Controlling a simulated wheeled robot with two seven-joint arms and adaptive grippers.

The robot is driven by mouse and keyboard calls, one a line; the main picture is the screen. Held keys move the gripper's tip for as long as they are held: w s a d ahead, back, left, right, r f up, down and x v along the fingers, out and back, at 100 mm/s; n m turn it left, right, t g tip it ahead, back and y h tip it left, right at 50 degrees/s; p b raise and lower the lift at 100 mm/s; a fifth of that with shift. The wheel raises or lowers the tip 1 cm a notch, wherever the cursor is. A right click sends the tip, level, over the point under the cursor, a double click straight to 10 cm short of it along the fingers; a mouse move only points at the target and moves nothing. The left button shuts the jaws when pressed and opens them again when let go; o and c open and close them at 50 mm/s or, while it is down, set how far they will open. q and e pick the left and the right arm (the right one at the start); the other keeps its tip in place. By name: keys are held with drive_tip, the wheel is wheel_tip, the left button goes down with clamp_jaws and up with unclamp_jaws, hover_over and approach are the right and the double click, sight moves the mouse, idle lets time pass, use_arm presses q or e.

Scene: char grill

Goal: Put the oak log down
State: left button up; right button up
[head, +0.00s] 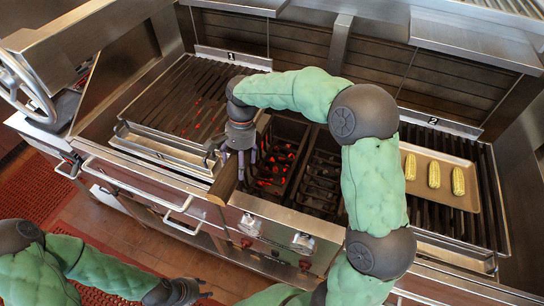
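My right arm reaches up from the lower right and bends across to the left. Its dark gripper (235,160) hangs fingers-down over the left front corner of the open fire bed. A brown wooden block, the oak log (222,182), shows between and below its fingers, and the gripper looks shut on it. The hand hides part of the log; whether its lower end touches the grill edge is unclear. The fire bed (290,165), with glowing coals, lies just right of the hand. My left gripper (192,292) is low at the bottom left, away from the grill, its fingers too small to read.
A slatted grate (180,95) with embers lies left of the fire bed. A tray (465,185) with three corn cobs (433,174) sits on the right grate. A handwheel (25,90) stands at the far left. Rail handles (135,190) stick out along the front.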

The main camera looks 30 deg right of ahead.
drive_tip(key=shift+d, duration=0.45)
drive_tip(key=shift+w+d+f+b, duration=0.25)
drive_tip(key=shift+w+d+f, duration=0.2)
drive_tip(key=shift+d+f, duration=1.65)
drive_tip(key=shift+w+d+f+b, duration=0.3)
drive_tip(key=shift+w+d+f, duration=0.15)
drive_tip(key=shift+d+f, duration=1.7)
drive_tip(key=shift+w+d+f+b, duration=0.25)
drive_tip(key=shift+w+d+f, duration=0.2)
drive_tip(key=shift+d+f, duration=1.65)
drive_tip(key=shift+f, duration=0.35)
drive_tip(key=shift+f, duration=0.2)
